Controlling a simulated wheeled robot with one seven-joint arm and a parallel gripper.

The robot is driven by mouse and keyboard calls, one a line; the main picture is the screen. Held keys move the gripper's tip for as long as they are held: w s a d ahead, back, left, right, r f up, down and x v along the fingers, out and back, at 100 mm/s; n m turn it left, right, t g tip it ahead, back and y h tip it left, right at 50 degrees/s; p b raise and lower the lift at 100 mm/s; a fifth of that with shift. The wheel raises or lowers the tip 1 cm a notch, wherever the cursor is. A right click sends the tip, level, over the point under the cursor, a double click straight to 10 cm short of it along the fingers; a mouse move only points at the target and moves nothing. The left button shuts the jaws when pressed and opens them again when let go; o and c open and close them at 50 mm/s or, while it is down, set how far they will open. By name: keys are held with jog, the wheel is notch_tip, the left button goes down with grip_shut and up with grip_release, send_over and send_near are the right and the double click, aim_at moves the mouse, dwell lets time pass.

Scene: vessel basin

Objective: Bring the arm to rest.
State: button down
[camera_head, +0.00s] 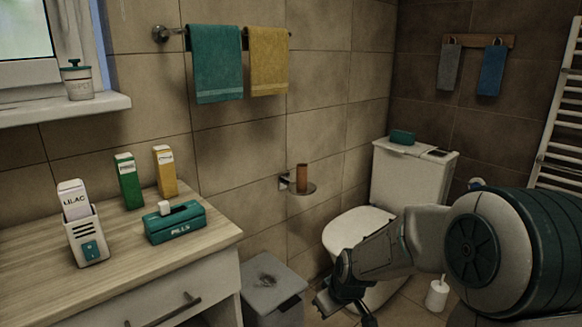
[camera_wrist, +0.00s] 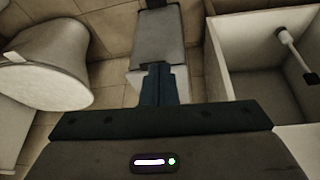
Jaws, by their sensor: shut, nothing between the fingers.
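My gripper (camera_head: 338,297) hangs low in front of the toilet, to the right of the grey bin, at the end of my arm, which reaches in from the right. In the wrist view my gripper (camera_wrist: 158,68) has its two dark fingers together with nothing between them. They point toward the grey bin, and no contact with it can be made out.
The toilet (camera_head: 345,234) stands behind my arm. The lidded bin (camera_head: 272,284) stands beside the wooden-topped cabinet (camera_head: 130,265). A teal pill box (camera_head: 178,224) lies on the cabinet.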

jog(key=s+d+r+m+p, duration=0.2)
jog(key=s+r+p, duration=0.5)
jog(key=r, duration=0.4)
jog(key=s+d+r+m+h+p, duration=0.1)
jog(key=s+r+m+p, duration=0.1)
jog(key=s+r+p, duration=0.5)
jog(key=s+d+r+m+g+h+p, duration=0.1)
jog(key=s+r+p, duration=0.6)
jog(key=r, duration=0.9)
jog(key=shift+s+d+r+m+p, duration=0.15)
jog(key=shift+d+r+m+p, duration=0.15)
jog(key=shift+d+m, duration=0.6)
jog(key=shift+a, duration=0.2)
